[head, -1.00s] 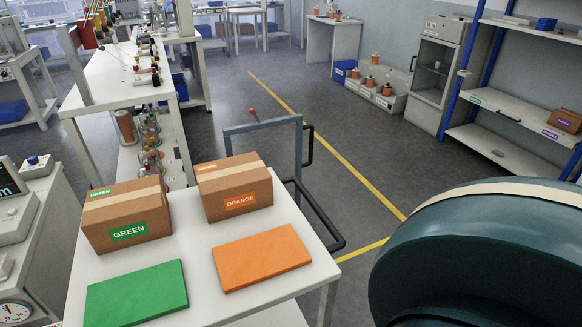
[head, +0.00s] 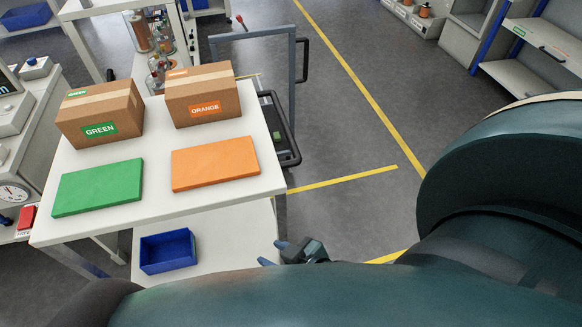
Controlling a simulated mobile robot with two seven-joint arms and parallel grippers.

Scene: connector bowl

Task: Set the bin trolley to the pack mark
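The trolley, a grey upright frame (head: 250,36) with black handles and a dark lower part, stands behind the white packing table at its right rear corner; the table hides much of it. Yellow floor lines (head: 345,179) run to its right; I cannot tell which of them is the pack mark. My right gripper (head: 273,253) is small in the picture, low in the middle, beside the right end of the table's lower shelf. Its bluish fingertips are apart, with nothing seen between them. It is well short of the trolley frame. My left gripper is out of view.
The white table (head: 150,225) bears a green-labelled box (head: 100,118), an orange-labelled box (head: 202,98), a green mat (head: 98,188) and an orange mat (head: 215,164). A blue bin (head: 168,251) sits on its lower shelf. Open floor lies to the right, before shelving (head: 545,45).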

